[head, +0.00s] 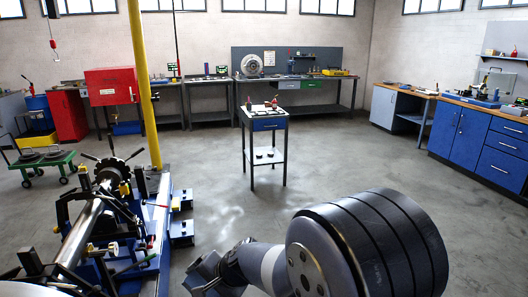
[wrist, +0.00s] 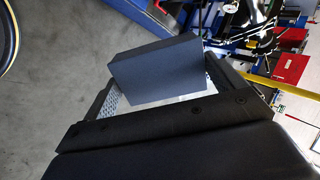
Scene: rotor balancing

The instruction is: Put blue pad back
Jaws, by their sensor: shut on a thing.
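A dark blue-grey block, which looks like the blue pad (wrist: 160,72), sits between the jaws of my gripper in the wrist view. My gripper (wrist: 160,95) is shut on it, with a dark finger on each side. The pad is held off the floor, with grey floor visible beyond it. In the head view my gripper (head: 205,272) is at the bottom, right of the rotor machine (head: 95,225), and I cannot make out the pad clearly there.
Blue blocks (head: 181,232) stick out from the machine's right side, near a yellow post (head: 144,90). A small table (head: 265,122) with items stands mid-room. Workbenches (head: 210,100) line the back wall, and blue cabinets (head: 480,140) stand at right.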

